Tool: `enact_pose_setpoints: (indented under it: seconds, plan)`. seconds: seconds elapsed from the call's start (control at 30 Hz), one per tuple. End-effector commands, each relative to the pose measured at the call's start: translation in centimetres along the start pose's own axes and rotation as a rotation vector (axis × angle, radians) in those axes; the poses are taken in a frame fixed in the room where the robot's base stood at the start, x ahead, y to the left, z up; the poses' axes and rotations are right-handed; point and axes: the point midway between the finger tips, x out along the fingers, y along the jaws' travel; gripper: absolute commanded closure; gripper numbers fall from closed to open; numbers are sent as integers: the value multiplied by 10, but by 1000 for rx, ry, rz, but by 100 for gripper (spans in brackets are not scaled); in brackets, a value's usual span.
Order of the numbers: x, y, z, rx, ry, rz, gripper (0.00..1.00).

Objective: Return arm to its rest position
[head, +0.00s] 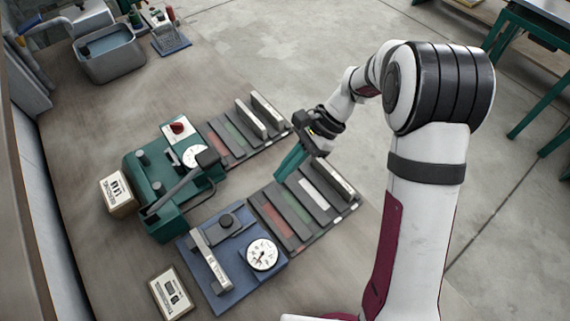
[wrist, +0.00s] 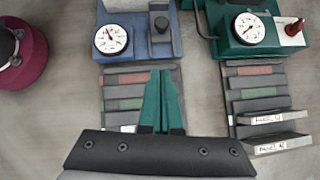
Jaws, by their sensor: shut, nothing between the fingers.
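My gripper (head: 291,162) is over the bench in the head view, above the gap between two slotted racks. Its teal fingers are together and hold nothing; they also show in the wrist view (wrist: 162,75), in front of the left rack. My white arm with black joint bands (head: 428,170) reaches in from the right of the head view. The fingers point down and look apart from the racks, though the exact height is hard to tell.
A near rack (head: 281,238) and a far rack (head: 222,150) hold several plates. A blue device with a dial (head: 213,281) and a green machine (head: 163,226) stand beside them. A metal basin (head: 109,66) is at the back left. Open floor (head: 290,50) lies beyond the bench.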

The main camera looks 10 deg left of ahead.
Motion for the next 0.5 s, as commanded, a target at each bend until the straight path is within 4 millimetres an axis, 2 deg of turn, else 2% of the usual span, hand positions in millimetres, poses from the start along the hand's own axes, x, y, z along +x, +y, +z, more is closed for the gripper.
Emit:
enact_pose_setpoints:
  seconds: [0.17, 0.27, 0.37, 0.4, 0.5]
  plan:
    - [-6, 1, 1, -4, 4, 0, 100]
    - [-26, 20, 17, -58, 58, -6, 100]
    - [-55, 69, 47, -170, 179, -6, 100]
    - [-63, 94, 58, -221, 237, -1, 100]
    - [-70, 152, 75, -330, 374, 16, 100]
